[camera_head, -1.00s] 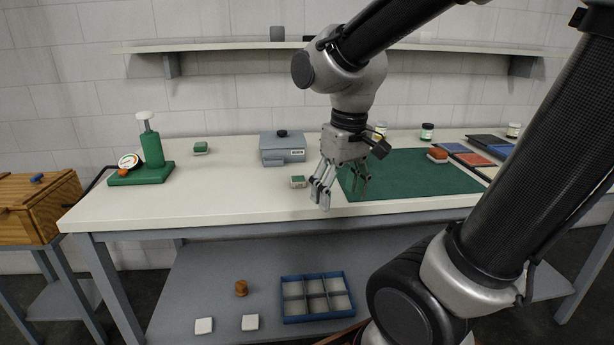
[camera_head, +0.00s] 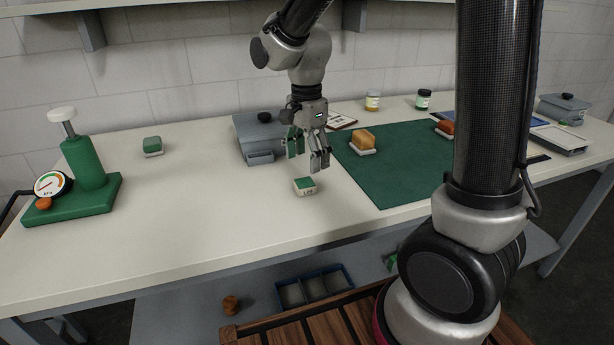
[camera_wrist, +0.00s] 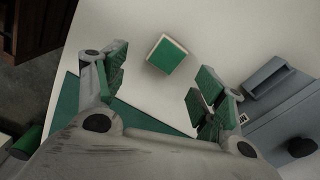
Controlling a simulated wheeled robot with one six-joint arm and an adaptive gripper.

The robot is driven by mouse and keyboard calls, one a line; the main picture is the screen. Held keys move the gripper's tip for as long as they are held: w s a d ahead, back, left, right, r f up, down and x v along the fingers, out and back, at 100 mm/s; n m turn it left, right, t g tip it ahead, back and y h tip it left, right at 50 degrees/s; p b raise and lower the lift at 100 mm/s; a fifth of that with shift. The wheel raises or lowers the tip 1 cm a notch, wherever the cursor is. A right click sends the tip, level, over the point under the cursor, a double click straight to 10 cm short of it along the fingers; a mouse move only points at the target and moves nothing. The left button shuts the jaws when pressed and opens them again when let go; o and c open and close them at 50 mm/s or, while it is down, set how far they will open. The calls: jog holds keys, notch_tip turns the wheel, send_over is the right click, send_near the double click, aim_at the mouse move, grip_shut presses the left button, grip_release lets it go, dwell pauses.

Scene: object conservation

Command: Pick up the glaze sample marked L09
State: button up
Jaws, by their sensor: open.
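A small white block with a green top (camera_head: 304,186), a glaze sample, stands on the table in front of the green mat's left edge. Its front bears a mark too small to read surely. My gripper (camera_head: 308,158) is open and empty, above and just behind this block in the head view. In the wrist view the green-topped block (camera_wrist: 167,54) lies ahead, between the lines of the two spread fingers and apart from them. Another green-topped sample (camera_head: 152,146) stands further left, and orange-brown samples (camera_head: 362,140) (camera_head: 445,128) are on the mat; I cannot read their marks.
A grey lidded box (camera_head: 255,135) stands close behind my gripper. A green press with a gauge (camera_head: 90,170) is at the left. The green mat (camera_head: 400,180) lies at the right. Jars (camera_head: 373,101) stand at the back. The table left of the block is clear.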

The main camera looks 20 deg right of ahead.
aim_at(305, 182)
jog(key=shift+w+m, duration=0.35)
jog(key=shift+m, duration=1.55)
jog(key=f, duration=0.7)
jog(key=shift+w+a+f, duration=0.1)
jog(key=shift+a+f, duration=0.1)
jog(key=shift+f, duration=0.2)
jog(key=c, duration=1.2)
